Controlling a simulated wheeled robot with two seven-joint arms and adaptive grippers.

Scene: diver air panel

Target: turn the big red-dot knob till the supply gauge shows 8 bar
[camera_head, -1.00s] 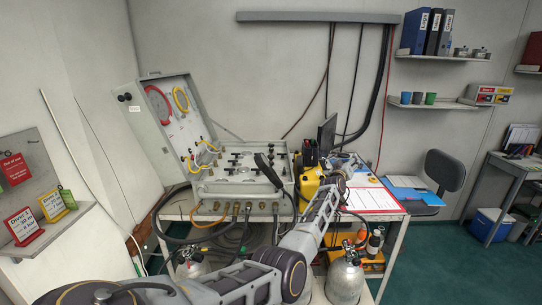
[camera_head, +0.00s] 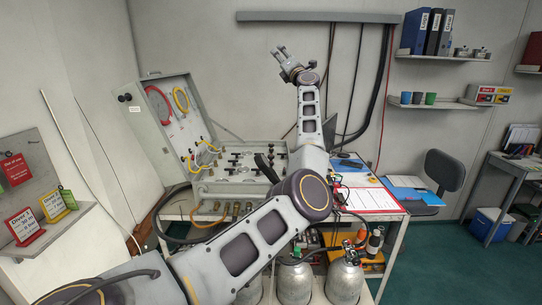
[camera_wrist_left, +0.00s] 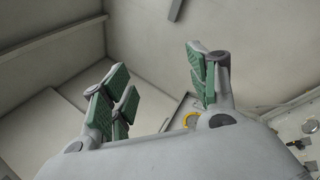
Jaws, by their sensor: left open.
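The air panel (camera_head: 238,172) is a grey case with its lid open, on a table at the centre of the head view. Its top face carries several dark knobs and fittings, too small to tell the red-dot knob or the supply gauge apart. My left gripper (camera_head: 279,52) is raised high above and behind the panel, in front of the wall, touching nothing. In the left wrist view its green-padded fingers (camera_wrist_left: 160,88) are spread apart with nothing between them. My right gripper is not in view.
The open lid (camera_head: 172,125) stands at the panel's left, holding red and yellow hoses. Several gas cylinders (camera_head: 345,278) stand under the table. A white sheet (camera_head: 362,198) lies right of the panel. A wall rail (camera_head: 320,17) runs above my gripper.

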